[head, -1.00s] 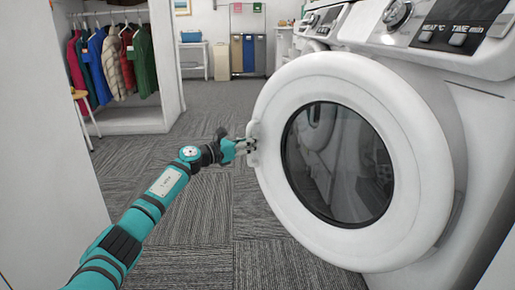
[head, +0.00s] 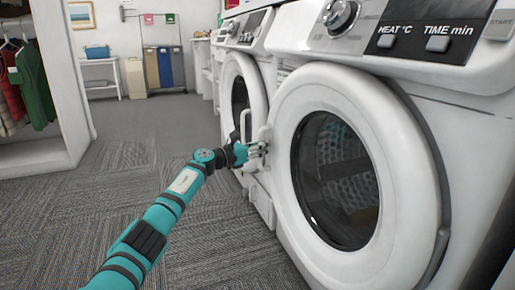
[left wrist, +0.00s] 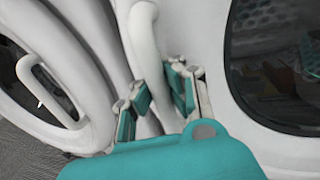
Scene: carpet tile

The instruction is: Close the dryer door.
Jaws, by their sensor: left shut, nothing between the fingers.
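The dryer (head: 395,80) with the HEAT and TIME panel stands at the right in the head view. Its round white door (head: 388,115), with a dark window, lies close to the front; I cannot tell whether it is latched. The drum shows through the glass. My left gripper (head: 261,149) is at the door's left rim, beside the handle, and is shut with nothing held. In the left wrist view the pale handle bar (left wrist: 145,45) passes by the fingers, and the door window (left wrist: 270,60) is at the right. My right gripper is not in view.
A second white machine (head: 232,65) with a round door stands just left of the dryer. A closet with hanging clothes (head: 35,85) is at the left. Bins (head: 158,68) and a small table (head: 100,72) are far back. The carpet (head: 130,170) between is clear.

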